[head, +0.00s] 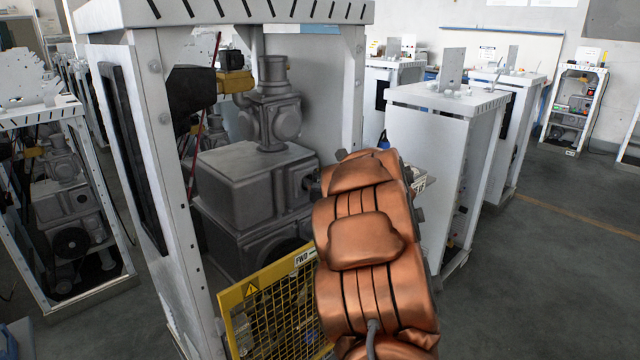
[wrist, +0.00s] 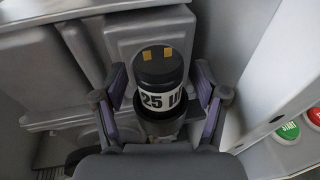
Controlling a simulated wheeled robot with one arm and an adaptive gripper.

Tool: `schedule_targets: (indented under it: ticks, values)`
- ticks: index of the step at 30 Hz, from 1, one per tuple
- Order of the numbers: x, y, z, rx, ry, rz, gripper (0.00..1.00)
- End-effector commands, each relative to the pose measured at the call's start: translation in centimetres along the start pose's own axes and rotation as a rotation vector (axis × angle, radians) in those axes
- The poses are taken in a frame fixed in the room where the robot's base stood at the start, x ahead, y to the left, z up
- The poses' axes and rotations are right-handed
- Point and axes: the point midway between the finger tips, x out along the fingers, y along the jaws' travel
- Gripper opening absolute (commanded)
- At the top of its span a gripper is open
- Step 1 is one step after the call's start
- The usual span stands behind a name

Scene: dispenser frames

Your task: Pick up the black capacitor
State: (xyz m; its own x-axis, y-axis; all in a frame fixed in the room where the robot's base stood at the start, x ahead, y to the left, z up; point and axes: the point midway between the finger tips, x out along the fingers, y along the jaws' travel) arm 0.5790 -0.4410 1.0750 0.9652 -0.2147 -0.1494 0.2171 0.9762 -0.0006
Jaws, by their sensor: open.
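The black capacitor (wrist: 158,67) is in the middle of the wrist view. It is a dark cylinder with two yellow terminals on top and a white label band reading "25 U". It stands in a dark round holder (wrist: 163,123). My gripper (wrist: 160,82) is open, with one finger on the left and one on the right of the capacitor. Gaps show between the fingers and its sides. In the head view my copper-coloured arm hides the gripper, and I cannot make out the capacitor there.
Grey machine housing (wrist: 60,60) lies close behind and left of the capacitor. A light panel with a green button (wrist: 288,133) and a red button (wrist: 313,117) is at right. The white dispenser frame (head: 178,200) and a yellow mesh guard (head: 272,312) stand beside my arm.

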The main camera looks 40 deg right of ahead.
Motion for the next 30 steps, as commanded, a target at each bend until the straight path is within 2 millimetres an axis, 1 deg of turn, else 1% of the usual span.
schedule_targets:
  ticks: [2, 3, 22, 30]
  values:
    - [-0.01, 0.01, -0.03, 0.000, 0.000, 0.000, 0.72]
    - [-0.01, 0.01, -0.03, 0.000, 0.000, 0.000, 0.70]
    - [-0.02, 0.03, -0.05, 0.001, 0.000, 0.001, 0.04]
    - [-0.03, 0.02, 0.06, 0.000, 0.000, 0.001, 0.03]
